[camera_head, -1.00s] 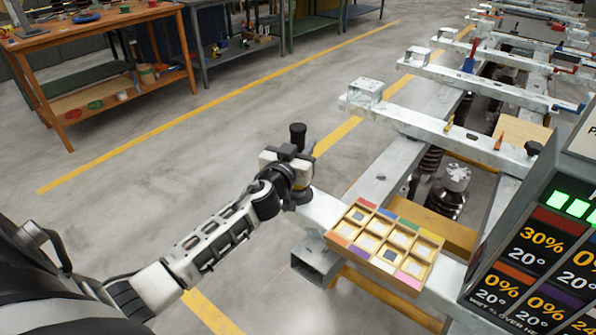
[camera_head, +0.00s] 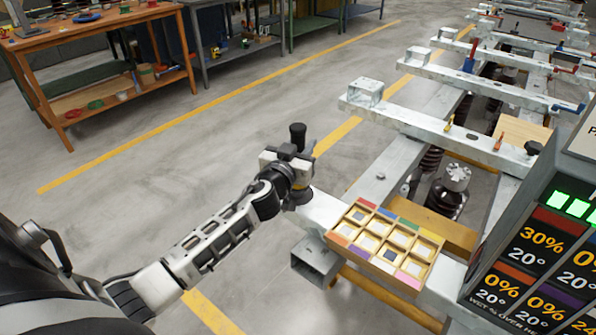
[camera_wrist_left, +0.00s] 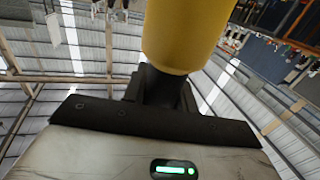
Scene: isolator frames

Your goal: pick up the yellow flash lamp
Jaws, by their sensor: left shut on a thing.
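The yellow flash lamp (camera_wrist_left: 185,32) fills the top middle of the left wrist view as a smooth yellow cylinder, with its upper end cut off by the frame. In the head view my left gripper (camera_head: 292,160) is held out beside the near end of the metal frame. My right gripper is not in view.
A sectioned box (camera_head: 427,249) with coloured labels sits on the metal frame (camera_head: 445,275), right of my gripper. A display panel (camera_head: 540,255) stands at the lower right. A wooden workbench (camera_head: 95,22) is at the back left. The floor between is clear.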

